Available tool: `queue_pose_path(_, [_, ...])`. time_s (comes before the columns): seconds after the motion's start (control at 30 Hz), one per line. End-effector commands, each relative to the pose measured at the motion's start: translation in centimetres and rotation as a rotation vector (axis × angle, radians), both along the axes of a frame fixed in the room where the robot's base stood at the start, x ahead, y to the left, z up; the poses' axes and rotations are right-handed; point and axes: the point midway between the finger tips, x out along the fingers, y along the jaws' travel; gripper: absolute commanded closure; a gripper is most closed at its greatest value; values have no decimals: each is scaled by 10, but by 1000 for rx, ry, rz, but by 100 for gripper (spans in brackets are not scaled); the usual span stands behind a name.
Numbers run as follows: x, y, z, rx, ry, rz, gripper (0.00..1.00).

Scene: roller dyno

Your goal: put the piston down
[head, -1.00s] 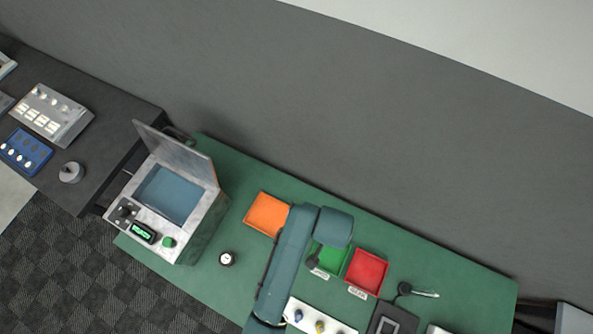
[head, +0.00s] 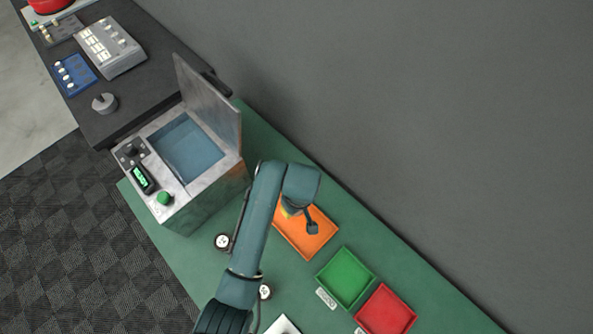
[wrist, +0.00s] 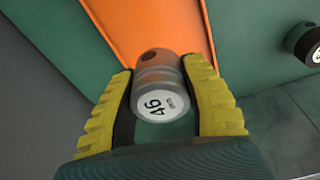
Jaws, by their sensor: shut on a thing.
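My gripper (wrist: 160,68) is shut on the piston (wrist: 163,88), a grey metal cylinder with a white face marked 46, seen between the yellow fingers in the wrist view. In the head view my gripper (head: 291,211) hangs over the upper left part of the orange tray (head: 306,246). The piston is hidden there by my arm. The wrist view shows the orange tray (wrist: 150,22) behind the piston. I cannot tell whether the piston touches the tray.
A green tray (head: 344,278) and a red tray (head: 386,309) stand to the right. A grey machine (head: 194,195) with its lid raised stands left. Two round white-faced parts, one upper (head: 222,241) and one lower (head: 265,291), are on the green bench near my arm.

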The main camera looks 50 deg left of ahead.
Motion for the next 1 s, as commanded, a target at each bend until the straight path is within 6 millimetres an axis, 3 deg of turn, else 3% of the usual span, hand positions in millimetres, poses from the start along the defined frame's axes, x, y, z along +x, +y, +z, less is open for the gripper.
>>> queue_pose_path(0.1, [-1, -1, -28, -4, 4, -2, 94])
queue_pose_path(0.47, [-1, -1, -81, -2, 2, -4, 94])
queue_pose_path(0.8, [0, -1, -86, -1, 0, -4, 94])
queue_pose_path(0.83, [0, -1, -86, -1, 0, -4, 53])
queue_pose_path(0.93, [0, -1, -85, -1, 0, -4, 34])
queue_pose_path(1.0, [0, -1, -85, -1, 1, -5, 31])
